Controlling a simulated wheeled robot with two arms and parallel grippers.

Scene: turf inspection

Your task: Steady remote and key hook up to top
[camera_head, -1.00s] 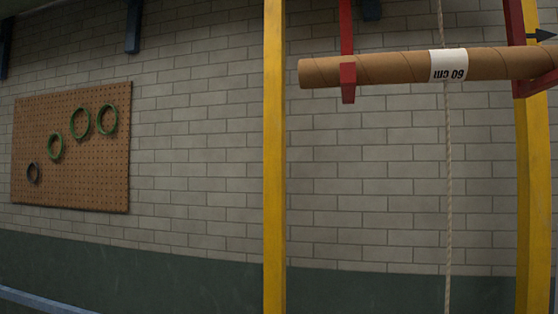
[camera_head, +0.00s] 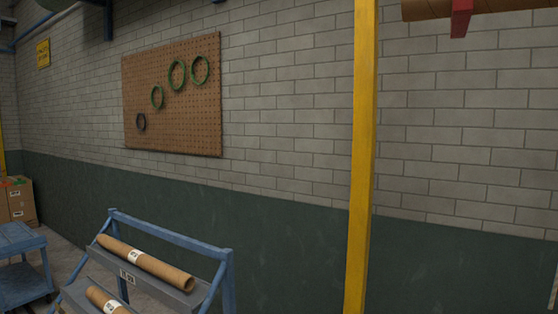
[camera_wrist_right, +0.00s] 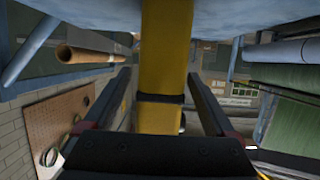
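I cannot make out a remote or a key hook in either view. My right gripper (camera_wrist_right: 158,75) is open in the right wrist view, its two dark fingers spread apart. A yellow post (camera_wrist_right: 160,60) with a black band (camera_wrist_right: 159,98) shows between the fingers; I cannot tell whether it is within their reach or beyond them. No contact with it is visible. A yellow post (camera_head: 361,150) also stands upright in the head view. My left gripper is in neither view.
A pegboard (camera_head: 172,122) with several rings hangs on the brick wall. A blue rack (camera_head: 180,240) holds cardboard tubes (camera_head: 146,263) at lower left. A blue cart (camera_head: 20,240) and boxes (camera_head: 20,200) stand farther left. A cardboard tube (camera_head: 490,8) crosses the top right.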

